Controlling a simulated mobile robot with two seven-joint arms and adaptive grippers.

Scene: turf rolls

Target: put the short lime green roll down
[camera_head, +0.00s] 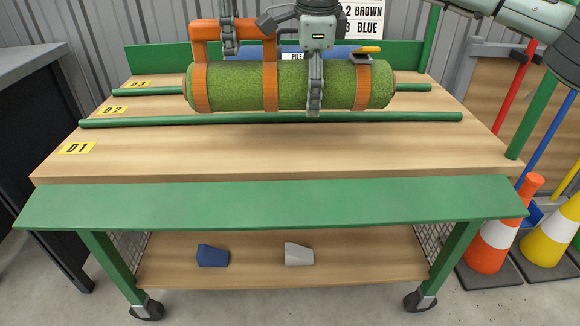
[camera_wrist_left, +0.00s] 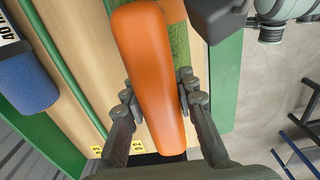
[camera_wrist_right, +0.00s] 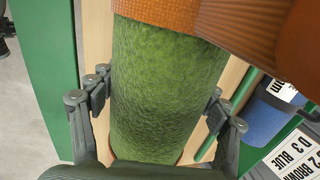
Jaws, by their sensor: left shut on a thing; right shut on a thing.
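The lime green turf roll (camera_head: 330,85) lies crosswise over the bench, with orange bands around it and an orange handle (camera_head: 207,28) on top at its left. My left gripper (camera_head: 229,42) is shut on the handle; the left wrist view shows its fingers on both sides of the orange bar (camera_wrist_left: 150,70). My right gripper (camera_head: 315,98) is shut across the roll right of its middle; the right wrist view shows the green turf (camera_wrist_right: 150,85) between its fingers. I cannot tell whether the roll's underside touches the bench.
The wooden bench top (camera_head: 250,150) has green rails (camera_head: 270,121) and yellow labels D1 (camera_head: 77,148), D2 and D3. The front D1 strip is clear. A blue roll (camera_wrist_left: 25,85) lies behind. A blue block (camera_head: 212,256) and grey block (camera_head: 298,255) lie on the lower shelf. Cones (camera_head: 495,235) stand right.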

